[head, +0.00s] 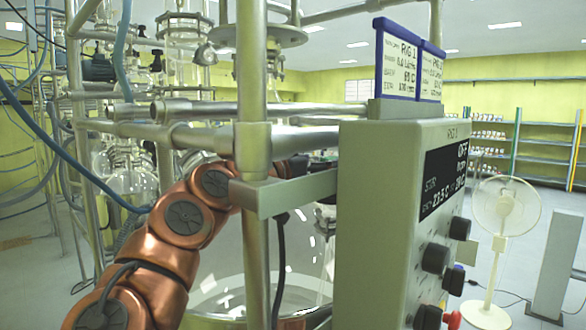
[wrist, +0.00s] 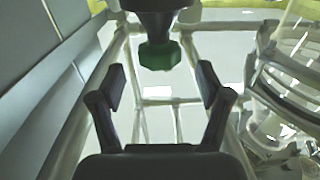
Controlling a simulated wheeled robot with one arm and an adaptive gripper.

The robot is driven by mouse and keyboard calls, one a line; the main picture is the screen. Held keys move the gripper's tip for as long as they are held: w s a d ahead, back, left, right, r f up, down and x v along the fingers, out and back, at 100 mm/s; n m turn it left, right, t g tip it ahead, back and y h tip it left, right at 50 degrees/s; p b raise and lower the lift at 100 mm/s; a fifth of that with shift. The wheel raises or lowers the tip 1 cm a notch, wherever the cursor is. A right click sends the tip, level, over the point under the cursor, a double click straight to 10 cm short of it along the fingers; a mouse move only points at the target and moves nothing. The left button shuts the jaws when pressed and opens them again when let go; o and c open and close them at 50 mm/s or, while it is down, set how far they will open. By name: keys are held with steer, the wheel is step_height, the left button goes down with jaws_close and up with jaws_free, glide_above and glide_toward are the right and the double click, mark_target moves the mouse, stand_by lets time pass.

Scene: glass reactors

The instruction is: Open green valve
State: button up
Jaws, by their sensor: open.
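The green valve (wrist: 160,55) shows in the wrist view at the upper middle, a small green knob below a dark fitting. My gripper (wrist: 161,84) is open, with one black finger on each side of the picture. The valve sits centred beyond the gap between the fingertips, and neither finger touches it. In the head view my copper-coloured arm reaches behind the metal post, and my gripper is hidden there by the post and control box. I cannot make out the green valve clearly in that view.
A grey control box (head: 385,210) with knobs and a display stands close on the right. A metal post (head: 251,110) and bracket (head: 285,193) cross in front of my arm. A large glass vessel (head: 215,285) is below. Glassware and metal bars also flank the right in the wrist view.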

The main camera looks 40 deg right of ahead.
steer(key=a, duration=0.8)
steer(key=shift+s, duration=0.45)
steer(key=shift+a, duration=0.1)
